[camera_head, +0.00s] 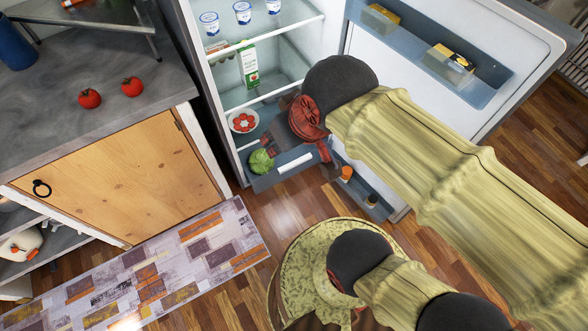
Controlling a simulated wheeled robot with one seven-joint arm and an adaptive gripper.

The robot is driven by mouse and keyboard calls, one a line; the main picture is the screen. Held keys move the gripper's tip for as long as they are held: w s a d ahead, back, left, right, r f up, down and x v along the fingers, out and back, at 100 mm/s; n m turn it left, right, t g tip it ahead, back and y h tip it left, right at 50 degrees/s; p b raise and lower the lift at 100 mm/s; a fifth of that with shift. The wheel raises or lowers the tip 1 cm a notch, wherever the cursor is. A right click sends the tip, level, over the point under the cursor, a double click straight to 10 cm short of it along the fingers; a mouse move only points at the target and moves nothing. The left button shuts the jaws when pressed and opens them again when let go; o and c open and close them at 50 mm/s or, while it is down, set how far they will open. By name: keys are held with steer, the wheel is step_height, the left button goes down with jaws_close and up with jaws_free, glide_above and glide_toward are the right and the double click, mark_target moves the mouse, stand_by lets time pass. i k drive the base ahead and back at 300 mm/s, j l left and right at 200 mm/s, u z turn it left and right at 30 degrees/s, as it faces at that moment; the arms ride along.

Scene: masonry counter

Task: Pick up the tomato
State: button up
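Two red tomatoes lie on the grey counter at the left: one tomato (89,98) and, just right of it, another tomato (131,86). They sit close together but apart, with bare counter around them. My gripper (277,140) is at the end of my arm, in front of the open fridge and well to the right of both tomatoes. It is small and dark against the shelves, and its fingers are not clear, so I cannot tell whether it is open or shut. Nothing touches the tomatoes.
The open fridge (290,27) holds cups, a green-and-white carton (248,66), a red-patterned dish (243,121) and a green cabbage (261,162). Its door (455,35) stands open at the right. A raised metal rack (90,14) and a blue container (14,45) stand behind the tomatoes.

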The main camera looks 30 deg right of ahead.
mark_target(89, 98)
steer(key=i+j+u, duration=0.4)
steer(key=i+j, duration=1.15)
steer(key=i, duration=0.15)
